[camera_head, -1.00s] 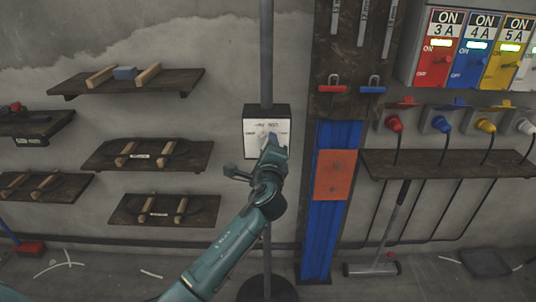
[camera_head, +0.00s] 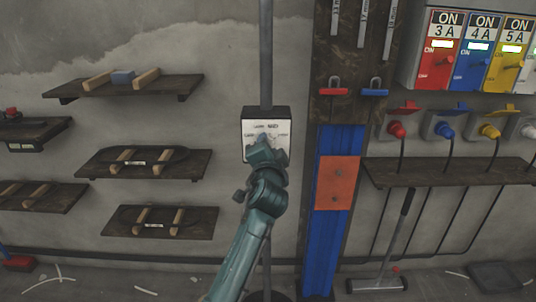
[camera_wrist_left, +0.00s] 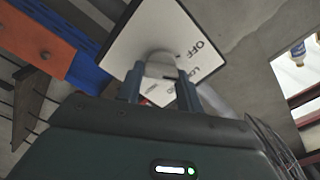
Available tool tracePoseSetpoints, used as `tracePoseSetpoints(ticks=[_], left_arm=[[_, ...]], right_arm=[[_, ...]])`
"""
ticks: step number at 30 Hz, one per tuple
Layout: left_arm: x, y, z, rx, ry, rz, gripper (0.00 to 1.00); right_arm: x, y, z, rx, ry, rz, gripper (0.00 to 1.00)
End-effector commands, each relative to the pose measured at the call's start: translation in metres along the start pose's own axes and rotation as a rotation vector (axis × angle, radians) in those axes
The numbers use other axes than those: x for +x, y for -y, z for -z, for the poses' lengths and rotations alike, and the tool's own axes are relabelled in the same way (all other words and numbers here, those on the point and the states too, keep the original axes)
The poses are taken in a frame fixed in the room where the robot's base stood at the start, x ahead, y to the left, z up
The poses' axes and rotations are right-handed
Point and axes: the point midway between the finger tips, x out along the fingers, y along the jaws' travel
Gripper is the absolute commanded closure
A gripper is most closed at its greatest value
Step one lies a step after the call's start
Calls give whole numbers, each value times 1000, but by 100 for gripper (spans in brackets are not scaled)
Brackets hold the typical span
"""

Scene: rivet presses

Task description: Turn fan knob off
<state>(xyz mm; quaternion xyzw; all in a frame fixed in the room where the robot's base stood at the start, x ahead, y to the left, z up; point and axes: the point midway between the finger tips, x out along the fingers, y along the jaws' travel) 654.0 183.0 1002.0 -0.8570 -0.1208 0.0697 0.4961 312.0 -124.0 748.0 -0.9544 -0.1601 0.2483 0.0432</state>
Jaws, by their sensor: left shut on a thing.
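The fan control box (camera_head: 278,128) is a dark box with a white labelled face, mounted on a grey vertical pole. My left gripper (camera_head: 263,142) is at the middle of its face and hides most of the knob in the head view. In the left wrist view the white face (camera_wrist_left: 150,30) fills the upper middle, with "OFF" printed at its right. The left gripper's fingers (camera_wrist_left: 160,90) are shut on the pale round knob (camera_wrist_left: 160,62), one finger on each side. My right gripper is in neither view.
Wooden shelves (camera_head: 140,164) with handled items hang on the left wall. A blue panel with an orange plate (camera_head: 337,184) stands just right of the box. Coloured switch boxes (camera_head: 437,64) and plugs are at the right.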

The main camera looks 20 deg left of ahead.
Motion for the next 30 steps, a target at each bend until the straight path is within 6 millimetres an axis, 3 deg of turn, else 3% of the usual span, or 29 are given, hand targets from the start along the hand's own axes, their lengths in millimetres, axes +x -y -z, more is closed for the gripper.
tracePoseSetpoints(ticks=[15, 30], left_arm=[[0, 1, -1, -462, 1, -1, 86], [0, 2, -1, -669, 1, 0, 86]], right_arm=[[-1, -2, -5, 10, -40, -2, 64], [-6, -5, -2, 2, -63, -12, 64]])
